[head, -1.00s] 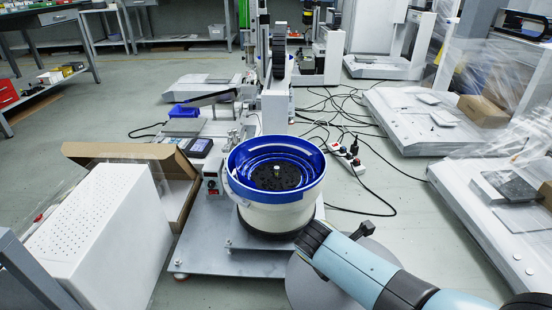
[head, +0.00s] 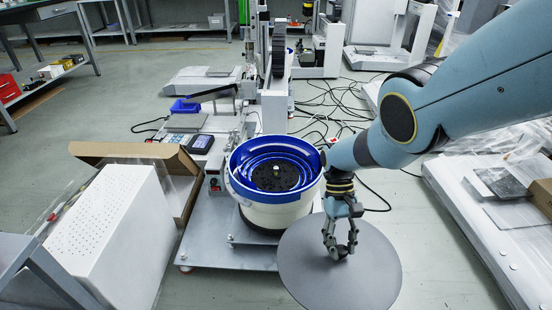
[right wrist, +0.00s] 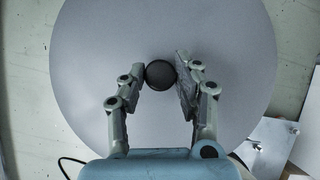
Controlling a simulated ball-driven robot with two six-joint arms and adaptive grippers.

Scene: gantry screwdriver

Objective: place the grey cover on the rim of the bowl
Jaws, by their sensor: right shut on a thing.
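The grey cover (head: 335,275) is a flat round disc to the right and in front of the bowl. It has a dark round knob (right wrist: 160,74) at its middle. My right gripper (head: 340,253) is over the cover, and its fingers are shut on the knob, as the right wrist view (right wrist: 160,76) shows. I cannot tell whether the cover is on the floor or lifted. The bowl (head: 275,205) is cream with a blue rim and stands open on the machine's metal base plate. My left gripper is not in view.
A white perforated box (head: 105,230) and an open cardboard box (head: 165,157) stand left of the bowl. A vertical gantry (head: 274,80) rises behind it. Cables (head: 330,100) lie on the floor behind. White machine bases (head: 480,210) stand at the right.

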